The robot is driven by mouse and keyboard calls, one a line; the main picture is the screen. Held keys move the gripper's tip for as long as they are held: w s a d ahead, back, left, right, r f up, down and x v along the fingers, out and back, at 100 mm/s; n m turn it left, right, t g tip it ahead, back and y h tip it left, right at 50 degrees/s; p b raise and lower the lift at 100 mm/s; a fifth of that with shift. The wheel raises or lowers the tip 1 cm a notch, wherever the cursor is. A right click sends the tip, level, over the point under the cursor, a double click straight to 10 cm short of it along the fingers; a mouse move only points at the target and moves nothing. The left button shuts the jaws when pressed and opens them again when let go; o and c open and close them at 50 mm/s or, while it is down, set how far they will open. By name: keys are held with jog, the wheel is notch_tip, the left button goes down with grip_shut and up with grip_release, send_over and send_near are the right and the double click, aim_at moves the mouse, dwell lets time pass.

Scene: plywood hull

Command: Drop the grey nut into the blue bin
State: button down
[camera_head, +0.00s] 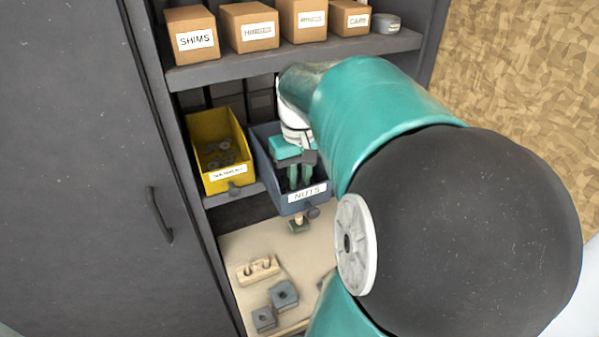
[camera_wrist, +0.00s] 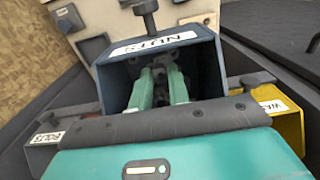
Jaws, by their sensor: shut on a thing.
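The blue bin (camera_head: 268,160), labelled NUTS, stands on the middle shelf. It also shows in the wrist view (camera_wrist: 205,62), upside down. My gripper (camera_head: 298,185) points down inside the bin, behind its labelled front wall. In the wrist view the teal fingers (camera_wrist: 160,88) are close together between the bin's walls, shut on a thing. The held grey nut is mostly hidden by the fingers and cannot be made out clearly. The bin's floor is largely hidden.
A yellow bin (camera_head: 243,150) of washers stands close left of the blue bin. Labelled boxes (camera_head: 195,40) line the shelf above. Below are grey square blocks (camera_head: 284,294) and a wooden holder (camera_head: 258,269) on a pale surface. A dark door (camera_head: 80,170) bounds the left.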

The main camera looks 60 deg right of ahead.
aim_at(300, 182)
jog(key=c, duration=1.3)
grip_release()
jog(key=shift+c, duration=0.2)
notch_tip(300, 182, up, 13)
jog(key=w+a+f+n+t, duration=0.1)
jog(key=a+f+n+t, duration=0.1)
jog(key=a, duration=0.8)
jog(key=w+a+f+n+t, duration=0.1)
jog(key=a+f+n, duration=0.1)
jog(key=a+f, duration=0.3)
jog(key=w+a+f+n+t, duration=0.1)
jog(key=a+f, duration=0.3)
jog(key=a, duration=1)
jog(key=shift+w+a+n+t, duration=0.3)
jog(key=shift+n+t, duration=0.3)
jog(key=shift+t, duration=0.2)
